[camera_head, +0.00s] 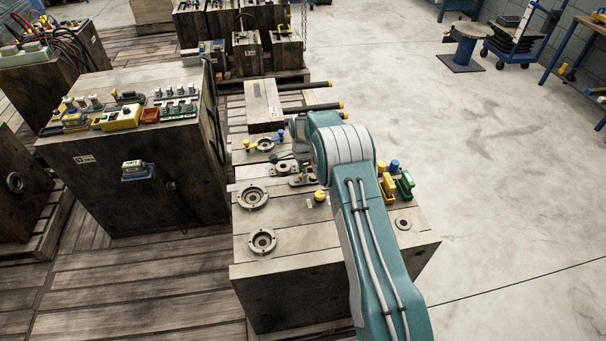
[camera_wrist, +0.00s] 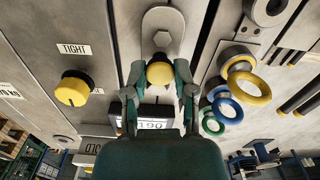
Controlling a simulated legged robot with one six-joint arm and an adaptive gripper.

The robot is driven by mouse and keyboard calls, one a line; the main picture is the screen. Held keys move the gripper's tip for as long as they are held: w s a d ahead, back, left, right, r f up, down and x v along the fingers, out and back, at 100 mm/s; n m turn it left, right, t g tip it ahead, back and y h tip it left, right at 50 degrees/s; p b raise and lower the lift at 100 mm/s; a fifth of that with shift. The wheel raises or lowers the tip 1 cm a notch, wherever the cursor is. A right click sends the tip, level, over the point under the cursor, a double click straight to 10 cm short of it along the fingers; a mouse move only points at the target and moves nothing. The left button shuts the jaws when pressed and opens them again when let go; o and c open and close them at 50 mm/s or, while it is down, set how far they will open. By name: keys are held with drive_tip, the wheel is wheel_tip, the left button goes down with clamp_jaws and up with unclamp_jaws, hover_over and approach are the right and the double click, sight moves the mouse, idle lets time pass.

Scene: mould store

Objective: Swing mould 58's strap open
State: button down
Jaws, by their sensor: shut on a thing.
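In the wrist view, my gripper (camera_wrist: 160,82) has one finger on each side of a yellow knob (camera_wrist: 159,71) and is shut on it. The strap lies on the grey top face of the mould (camera_wrist: 215,55).
A second yellow knob (camera_wrist: 73,88) sits beside a TIGHT label (camera_wrist: 74,50). Yellow, blue and green rings (camera_wrist: 248,86) stand to the right. A dark mould block (camera_head: 130,195) with small parts on top stands at left. Open floor (camera_head: 480,150) lies at right.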

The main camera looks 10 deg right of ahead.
drive_tip(key=shift+f, duration=0.1)
drive_tip(key=shift+c, duration=2.1)
unclamp_jaws()
drive_tip(key=shift+a, duration=0.1)
drive_tip(key=shift+w, duration=0.1)
wheel_tip(320, 180, up, 12)
